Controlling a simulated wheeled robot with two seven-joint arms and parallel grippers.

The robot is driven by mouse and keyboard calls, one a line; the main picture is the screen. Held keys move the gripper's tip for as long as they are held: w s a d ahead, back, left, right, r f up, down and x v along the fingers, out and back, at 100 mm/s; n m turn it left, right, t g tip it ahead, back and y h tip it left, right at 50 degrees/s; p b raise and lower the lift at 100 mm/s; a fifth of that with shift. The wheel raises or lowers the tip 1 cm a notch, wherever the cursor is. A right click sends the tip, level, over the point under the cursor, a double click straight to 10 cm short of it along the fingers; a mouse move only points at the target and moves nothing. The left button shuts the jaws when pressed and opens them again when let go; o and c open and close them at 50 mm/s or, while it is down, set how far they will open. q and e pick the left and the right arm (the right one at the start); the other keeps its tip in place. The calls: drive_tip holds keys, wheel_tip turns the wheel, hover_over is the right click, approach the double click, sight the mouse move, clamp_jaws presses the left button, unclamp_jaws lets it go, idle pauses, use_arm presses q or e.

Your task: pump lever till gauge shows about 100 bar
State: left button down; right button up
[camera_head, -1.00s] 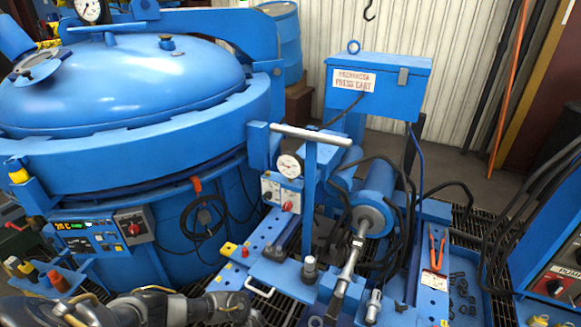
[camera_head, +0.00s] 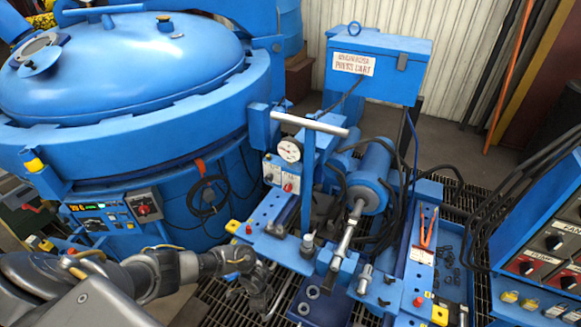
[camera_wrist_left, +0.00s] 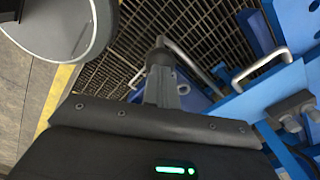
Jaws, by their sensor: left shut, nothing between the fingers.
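The pump lever (camera_head: 309,124) is an upright blue post with a grey crossbar, standing on the blue press cart. The round white gauge (camera_head: 289,151) is just left of the post. Its needle is too small to read. My left gripper (camera_head: 262,300) is low at the cart's left front edge, below and left of the lever and apart from it. It is shut and empty. In the left wrist view my gripper (camera_wrist_left: 160,45) points over the floor grating, with the cart at the right. The lever does not show there. My right gripper is out of view.
The cart's front carries a cylinder (camera_head: 375,180), hoses and an orange-handled tool (camera_head: 429,230). A silver handle (camera_wrist_left: 262,65) juts from the cart near my left gripper. A blue control panel (camera_head: 545,240) stands at right.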

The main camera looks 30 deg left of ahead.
use_arm(q)
drive_tip(key=shift+f, duration=0.3)
wheel_tip(320, 180, up, 6)
drive_tip(key=p, duration=0.5)
drive_tip(key=shift+f+p, duration=0.1)
drive_tip(key=shift+p, duration=0.25)
drive_tip(key=shift+f, duration=0.2)
